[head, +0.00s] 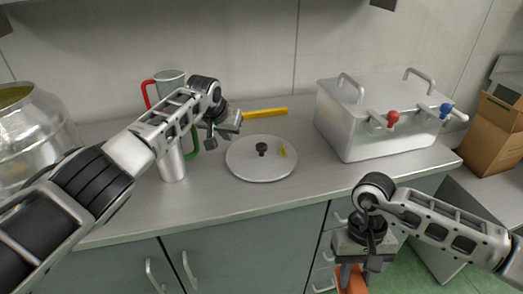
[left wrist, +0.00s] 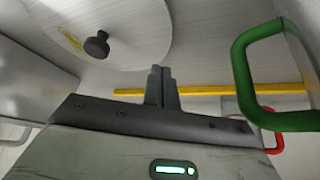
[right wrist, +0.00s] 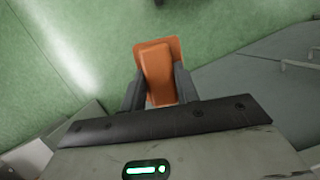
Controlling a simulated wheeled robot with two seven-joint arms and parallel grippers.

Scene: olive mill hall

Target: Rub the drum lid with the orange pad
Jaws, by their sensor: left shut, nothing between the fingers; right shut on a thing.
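The drum lid (head: 250,166) is a round pale grey disc with a black knob (head: 262,149) in its middle. It lies flat on the counter, with a small yellow mark (head: 283,152) right of the knob. The lid also shows at the top of the left wrist view (left wrist: 140,40). My left gripper (head: 234,126) is shut and empty, just above and behind-left of the lid. My right gripper (head: 352,270) is shut on the orange pad (right wrist: 158,75), which it holds over the green floor in front of the counter, well below and right of the lid.
A yellow bar (head: 265,113) lies behind the lid. Metal mugs with red (head: 147,93) and green (head: 194,142) handles stand left. A steel tank (head: 372,130) with red and blue taps stands right. A large metal vessel (head: 30,125) is far left, a cardboard box (head: 490,135) far right.

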